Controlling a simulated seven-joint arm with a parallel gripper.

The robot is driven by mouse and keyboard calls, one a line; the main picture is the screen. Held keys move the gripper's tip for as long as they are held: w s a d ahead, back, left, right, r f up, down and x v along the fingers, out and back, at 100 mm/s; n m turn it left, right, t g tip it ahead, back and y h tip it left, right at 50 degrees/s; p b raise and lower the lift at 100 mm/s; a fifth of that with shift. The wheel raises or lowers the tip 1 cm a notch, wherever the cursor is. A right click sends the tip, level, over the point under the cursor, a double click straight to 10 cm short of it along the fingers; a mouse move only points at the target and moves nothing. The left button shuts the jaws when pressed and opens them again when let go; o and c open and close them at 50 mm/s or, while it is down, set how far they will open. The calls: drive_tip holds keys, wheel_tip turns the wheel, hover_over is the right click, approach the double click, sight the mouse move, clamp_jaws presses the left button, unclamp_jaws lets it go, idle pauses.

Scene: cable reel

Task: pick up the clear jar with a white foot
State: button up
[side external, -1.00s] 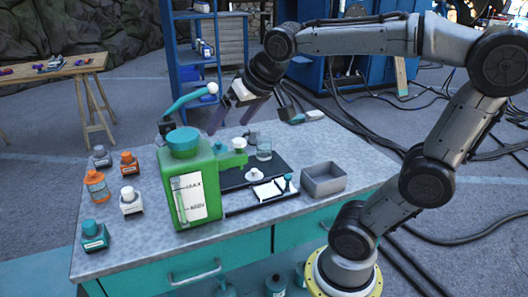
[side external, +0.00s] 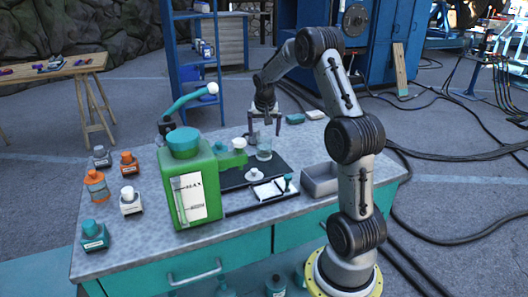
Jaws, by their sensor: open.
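The clear jar (side external: 264,149) stands upright at the back of the black mat (side external: 232,180). It looks like a see-through glass cylinder; its foot is too small to make out clearly. My gripper (side external: 265,131) points down with its fingers spread, just above the jar in the picture. Nothing shows between the fingers. I cannot tell from this one angle whether the fingers are directly over the jar or a little behind it.
A large green canister (side external: 188,180) and a smaller green part with a white top (side external: 238,143) stand left of the jar. A white lidded piece (side external: 255,175) lies in front. A grey open bin (side external: 320,180) is at the right. Several small bottles stand at the left.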

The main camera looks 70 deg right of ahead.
sight(264, 146)
drive_tip(key=x, duration=1)
drive_tip(key=shift+d+r, duration=0.1)
drive_tip(key=c, duration=1.4)
drive_tip(key=shift+c, duration=0.7)
drive_tip(key=shift+r, duration=0.15)
